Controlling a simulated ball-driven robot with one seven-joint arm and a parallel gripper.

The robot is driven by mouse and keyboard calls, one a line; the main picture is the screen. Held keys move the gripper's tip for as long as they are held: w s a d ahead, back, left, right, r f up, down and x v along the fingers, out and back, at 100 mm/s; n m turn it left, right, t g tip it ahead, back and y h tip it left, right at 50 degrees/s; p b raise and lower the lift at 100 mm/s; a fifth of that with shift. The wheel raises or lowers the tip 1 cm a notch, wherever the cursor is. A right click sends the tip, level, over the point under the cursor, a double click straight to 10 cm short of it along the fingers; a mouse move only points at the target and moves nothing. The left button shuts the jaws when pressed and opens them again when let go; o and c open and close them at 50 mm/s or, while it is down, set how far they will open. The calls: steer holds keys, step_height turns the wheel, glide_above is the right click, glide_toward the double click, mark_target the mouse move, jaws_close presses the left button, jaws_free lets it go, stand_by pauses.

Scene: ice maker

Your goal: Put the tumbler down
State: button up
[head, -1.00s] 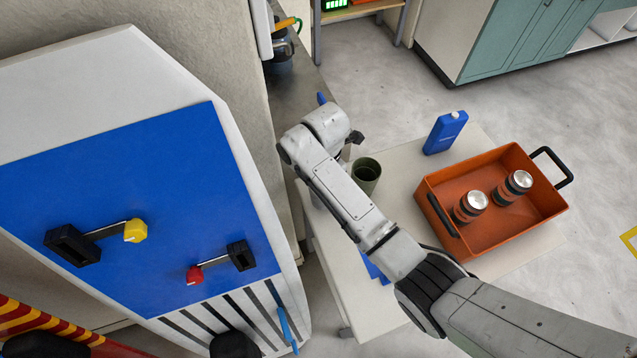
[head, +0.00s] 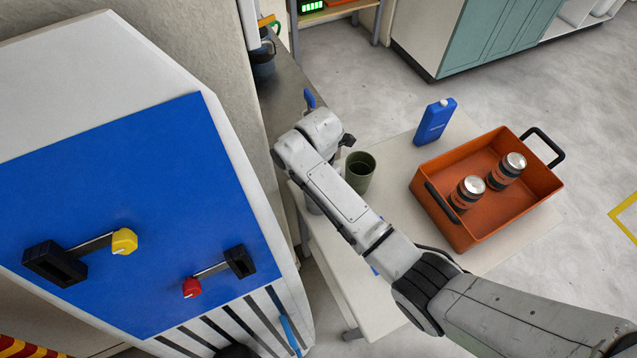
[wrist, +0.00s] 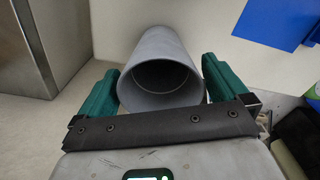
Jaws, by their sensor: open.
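A grey tumbler (wrist: 158,45) stands between the two green fingers of my gripper (wrist: 160,68) in the wrist view, its round mouth toward the camera. The fingers are open, one on each side of it and very close. I cannot tell whether either finger touches it. The tumbler appears to rest on the pale table (wrist: 110,30). In the head view my arm hides most of the tumbler; a small grey part (head: 312,204) shows beside the arm, over the table's left edge area. My fingers are hidden there.
A dark green cup (head: 360,173) stands just right of my wrist. An orange tray (head: 480,228) with two cans (head: 467,192) and a blue carton (head: 435,122) are farther right on the table. A blue-fronted machine (head: 120,190) with levers stands at left. A blue sheet (wrist: 275,18) lies near the tumbler.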

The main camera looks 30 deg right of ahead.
step_height(320, 180, up, 12)
steer(key=p, duration=0.1)
steer(key=shift+r+p, duration=0.2)
steer(key=shift+p, duration=0.2)
steer(key=s+d+f+m+y, duration=0.1)
steer(key=s+f+m, duration=0.3)
steer(key=s+m, duration=0.3)
steer(key=s+f+m, duration=0.3)
steer(key=s+m, duration=0.2)
steer(key=s, duration=0.4)
steer(key=s+d+m, duration=0.3)
steer(key=s+m, duration=0.2)
steer(key=s, duration=0.2)
steer(key=s+d+m+t+h, duration=0.1)
steer(key=s+d+m, duration=0.3)
steer(key=s+m, duration=0.2)
steer(key=shift+s+d+r, duration=0.25)
steer(key=shift+s+r, duration=0.1)
steer(key=shift+s, duration=0.15)
